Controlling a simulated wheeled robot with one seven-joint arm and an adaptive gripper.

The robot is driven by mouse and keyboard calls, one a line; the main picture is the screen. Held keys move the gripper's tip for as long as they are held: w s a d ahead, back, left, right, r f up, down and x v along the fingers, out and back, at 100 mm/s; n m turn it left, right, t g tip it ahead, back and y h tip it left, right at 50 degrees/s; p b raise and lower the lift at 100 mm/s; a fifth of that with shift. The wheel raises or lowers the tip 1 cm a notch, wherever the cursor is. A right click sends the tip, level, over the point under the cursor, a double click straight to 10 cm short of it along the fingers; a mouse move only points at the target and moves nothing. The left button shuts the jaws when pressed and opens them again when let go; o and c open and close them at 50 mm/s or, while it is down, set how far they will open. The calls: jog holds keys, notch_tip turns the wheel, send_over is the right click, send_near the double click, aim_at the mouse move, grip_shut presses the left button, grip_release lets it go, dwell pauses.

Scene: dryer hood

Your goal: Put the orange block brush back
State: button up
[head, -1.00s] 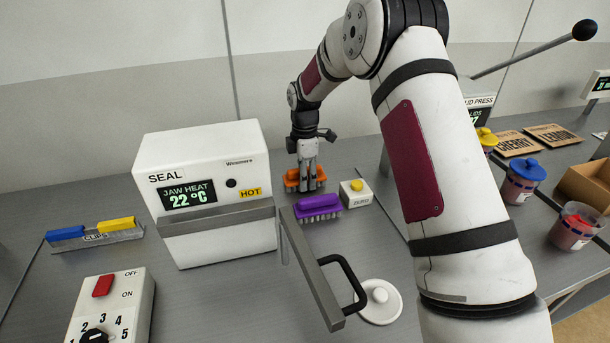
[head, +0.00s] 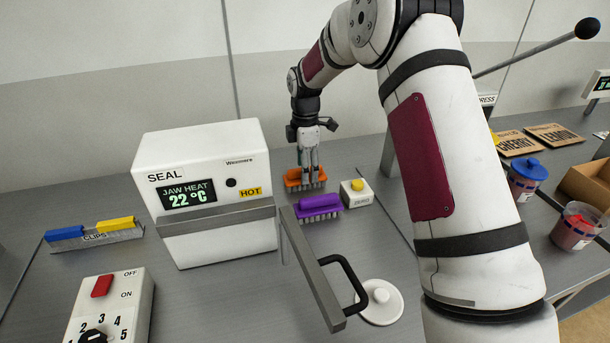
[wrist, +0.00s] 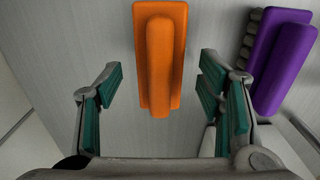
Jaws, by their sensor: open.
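The orange block brush (head: 293,178) stands bristles down on the grey bench, behind the purple brush and to the right of the seal machine. In the wrist view the orange brush (wrist: 160,60) lies between and ahead of my gripper's open fingers, with clear space on both sides. My gripper (head: 309,180) points down at the brush in the head view and partly covers it. Its green-padded fingers (wrist: 162,95) are spread wide and hold nothing.
The purple brush (head: 320,203) sits close by at the front right, with a white ZERO box (head: 355,194) beside it. The seal machine (head: 205,190) stands to the left, its black handle (head: 345,280) reaching forward.

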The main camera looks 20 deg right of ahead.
notch_tip(320, 180, up, 9)
jog(key=shift+f+b, duration=0.2)
jog(key=shift+b, duration=0.2)
jog(key=shift+s+r, duration=0.1)
jog(key=shift+r, duration=0.35)
jog(key=s+r+m+t, duration=0.1)
jog(key=s+r+m, duration=0.3)
jog(key=s+r, duration=0.4)
jog(key=s+r+m+t, duration=0.1)
jog(key=s+r+m, duration=0.35)
jog(key=s, duration=0.55)
jog(key=s+f+m+t, duration=0.2)
jog(key=s+m, duration=0.7)
jog(key=s, duration=1.2)
jog(key=shift+s+d, duration=0.15)
jog(key=shift+s, duration=0.2)
jog(key=shift+s+f+m, duration=0.1)
jog(key=shift+s+m, duration=0.05)
jog(key=shift+m, duration=0.1)
